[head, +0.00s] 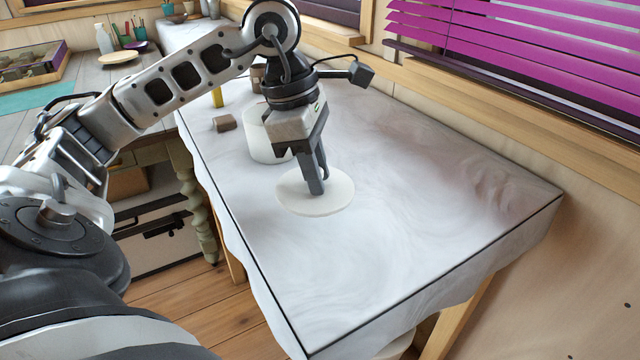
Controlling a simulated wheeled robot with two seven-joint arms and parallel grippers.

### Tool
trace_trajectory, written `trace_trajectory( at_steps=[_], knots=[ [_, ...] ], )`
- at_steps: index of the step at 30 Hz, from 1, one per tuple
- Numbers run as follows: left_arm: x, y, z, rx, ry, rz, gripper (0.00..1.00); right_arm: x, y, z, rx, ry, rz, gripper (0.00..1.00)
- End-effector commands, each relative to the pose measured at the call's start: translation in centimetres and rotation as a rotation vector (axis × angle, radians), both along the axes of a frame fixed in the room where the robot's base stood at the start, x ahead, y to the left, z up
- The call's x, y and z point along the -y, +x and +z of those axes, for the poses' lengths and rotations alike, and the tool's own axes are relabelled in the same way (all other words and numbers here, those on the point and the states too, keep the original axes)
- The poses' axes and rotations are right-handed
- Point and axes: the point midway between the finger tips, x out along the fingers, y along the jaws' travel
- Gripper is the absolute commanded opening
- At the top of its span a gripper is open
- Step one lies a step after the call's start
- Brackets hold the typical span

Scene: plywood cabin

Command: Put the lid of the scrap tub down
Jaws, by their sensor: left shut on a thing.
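The lid (334,194) is a round, flat, cream-white disc over the marbled white table top (430,230), near its middle. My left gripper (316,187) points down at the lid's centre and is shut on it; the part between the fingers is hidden. I cannot tell whether the lid touches the table or hovers just above it. The scrap tub (262,140) is a white cylinder just behind and left of the lid, partly hidden by my left gripper and wrist. My right gripper is not in view.
A small brown block (224,123) and a yellow item (217,97) stand near the table's left edge. A brown cup (257,77) is behind the tub. The table's right and front areas are clear. Purple blinds (530,50) hang at the right wall.

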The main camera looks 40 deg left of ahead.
Motion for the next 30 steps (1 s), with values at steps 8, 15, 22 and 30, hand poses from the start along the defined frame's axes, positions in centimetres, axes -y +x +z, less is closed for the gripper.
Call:
trace_trajectory(
  at_steps=[8, 15, 22, 30],
  knots=[
    [0.1, 0.7, -3.6, -0.006, 0.001, 0.000, 0.00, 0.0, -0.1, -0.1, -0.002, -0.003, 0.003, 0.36],
    [0.1, 0.7, -3.9, 0.000, 0.001, -0.001, 0.00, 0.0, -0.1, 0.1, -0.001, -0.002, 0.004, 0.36],
    [0.1, 0.7, -4.5, -0.001, 0.000, -0.001, 0.00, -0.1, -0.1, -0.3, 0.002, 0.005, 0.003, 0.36],
    [0.1, 0.7, -4.6, -0.001, 0.000, 0.000, 0.44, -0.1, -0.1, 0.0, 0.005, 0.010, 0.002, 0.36]
  ],
)
